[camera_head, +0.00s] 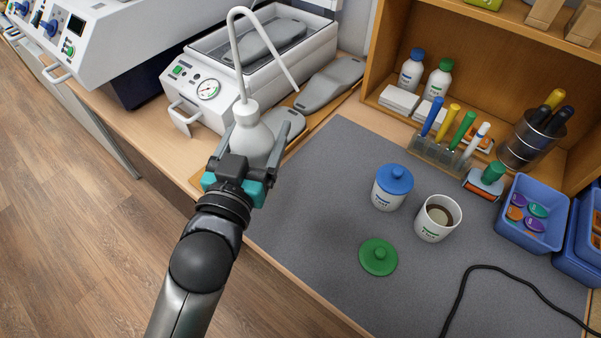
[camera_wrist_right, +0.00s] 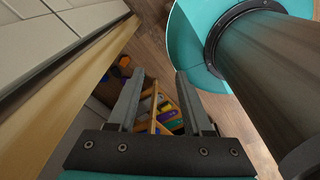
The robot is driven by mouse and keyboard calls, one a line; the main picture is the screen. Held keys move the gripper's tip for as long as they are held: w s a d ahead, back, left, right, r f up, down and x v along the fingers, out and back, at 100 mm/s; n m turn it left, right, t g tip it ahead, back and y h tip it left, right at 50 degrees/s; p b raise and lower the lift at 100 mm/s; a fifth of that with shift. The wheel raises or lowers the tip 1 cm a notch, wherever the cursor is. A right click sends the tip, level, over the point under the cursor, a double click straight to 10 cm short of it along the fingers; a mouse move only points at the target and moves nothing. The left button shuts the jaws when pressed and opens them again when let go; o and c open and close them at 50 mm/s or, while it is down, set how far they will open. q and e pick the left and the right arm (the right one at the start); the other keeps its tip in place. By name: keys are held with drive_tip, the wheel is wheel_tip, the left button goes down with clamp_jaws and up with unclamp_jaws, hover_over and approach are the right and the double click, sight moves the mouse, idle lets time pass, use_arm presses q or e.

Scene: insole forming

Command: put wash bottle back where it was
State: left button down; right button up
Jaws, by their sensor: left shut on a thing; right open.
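The wash bottle (camera_head: 252,135) is grey-white with a long bent spout. It is upright in the head view, left of the grey mat, in front of the machine with the gauge. My left gripper (camera_head: 262,150) is shut on the wash bottle's body, one finger on each side. The bottle's lower part is hidden behind the gripper, so I cannot tell whether it touches the bench. My right gripper (camera_wrist_right: 168,85) shows in the right wrist view, open, with nothing between its fingers. It is not in the head view.
The grey mat (camera_head: 320,235) has free room at its left. On it stand a blue-lidded jar (camera_head: 391,188), an open jar (camera_head: 436,220) and a green lid (camera_head: 378,257). A black cable (camera_head: 500,268) crosses the front right. A wooden shelf (camera_head: 395,45) stands behind.

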use_arm(q)
drive_tip(key=w+d+r+m+g+h+p, duration=0.1)
drive_tip(key=w+d+r+m+h+p, duration=0.25)
drive_tip(key=w+d+r+p, duration=0.55)
use_arm(e)
wheel_tip(320, 180, up, 8)
drive_tip(key=s+b, duration=0.2)
use_arm(q)
wheel_tip(320, 180, down, 19)
drive_tip(key=s+b, duration=0.2)
drive_tip(key=b, duration=0.3)
drive_tip(key=shift+a+f+n, duration=0.2)
drive_tip(key=shift+n, duration=0.25)
use_arm(e)
drive_tip(key=shift+w+f, duration=0.2)
drive_tip(key=shift+f, duration=0.65)
drive_tip(key=shift+w+f, duration=0.25)
drive_tip(key=shift+f, duration=0.6)
drive_tip(key=shift+w+f, duration=0.2)
drive_tip(key=shift+f, duration=0.65)
use_arm(q)
drive_tip(key=shift+s+f+b, duration=0.1)
drive_tip(key=shift+b, duration=0.25)
use_arm(e)
drive_tip(key=shift+f, duration=0.1)
use_arm(q)
unclamp_jaws()
drive_tip(key=shift+f, duration=0.15)
